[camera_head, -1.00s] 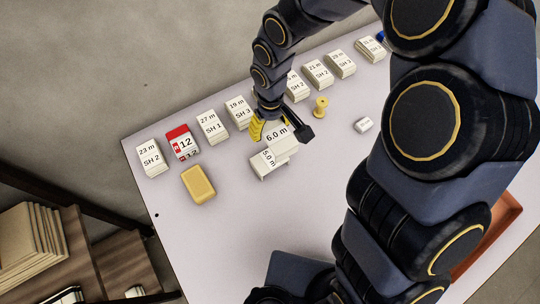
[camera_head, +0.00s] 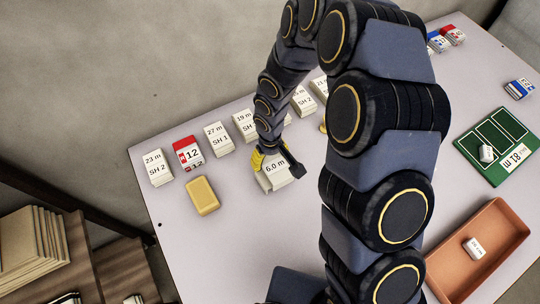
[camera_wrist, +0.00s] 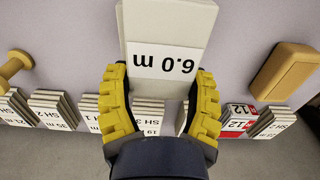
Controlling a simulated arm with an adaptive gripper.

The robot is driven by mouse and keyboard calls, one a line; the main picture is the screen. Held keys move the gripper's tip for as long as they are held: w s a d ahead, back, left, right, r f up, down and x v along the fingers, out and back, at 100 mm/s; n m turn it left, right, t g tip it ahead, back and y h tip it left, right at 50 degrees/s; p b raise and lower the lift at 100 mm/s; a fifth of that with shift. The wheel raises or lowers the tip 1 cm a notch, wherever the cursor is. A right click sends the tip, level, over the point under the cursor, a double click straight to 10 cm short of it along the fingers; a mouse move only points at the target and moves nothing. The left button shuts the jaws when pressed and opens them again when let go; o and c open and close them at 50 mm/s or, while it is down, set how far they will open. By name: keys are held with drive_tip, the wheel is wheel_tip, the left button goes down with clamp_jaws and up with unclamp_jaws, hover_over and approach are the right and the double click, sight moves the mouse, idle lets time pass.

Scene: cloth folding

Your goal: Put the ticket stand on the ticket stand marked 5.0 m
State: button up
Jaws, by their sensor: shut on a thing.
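My gripper (camera_head: 277,164) is shut on the white ticket stand labelled 6.0 m (camera_head: 275,174), with one finger on each side of it. In the wrist view the yellow fingers (camera_wrist: 161,92) grip the sides of this stand (camera_wrist: 168,25), and its label reads upside down. In the head view the held stand is over the spot where the 5.0 m stand was seen. The 5.0 m label is now hidden. I cannot tell whether the two stands touch.
A yellow block (camera_head: 202,196) lies to the left. A row of ticket stacks, including 23 m (camera_head: 157,168) and a red-topped 12 (camera_head: 188,154), stands behind. A terracotta tray (camera_head: 452,281) and a green board (camera_head: 497,146) are at the right.

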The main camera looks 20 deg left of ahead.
sight(270, 158)
drive_tip(key=shift+f, duration=0.2)
drive_tip(key=shift+f, duration=0.35)
drive_tip(key=o, duration=1)
drive_tip(key=shift+o, duration=0.2)
wheel_tip(270, 158, up, 13)
drive_tip(key=shift+r, duration=0.1)
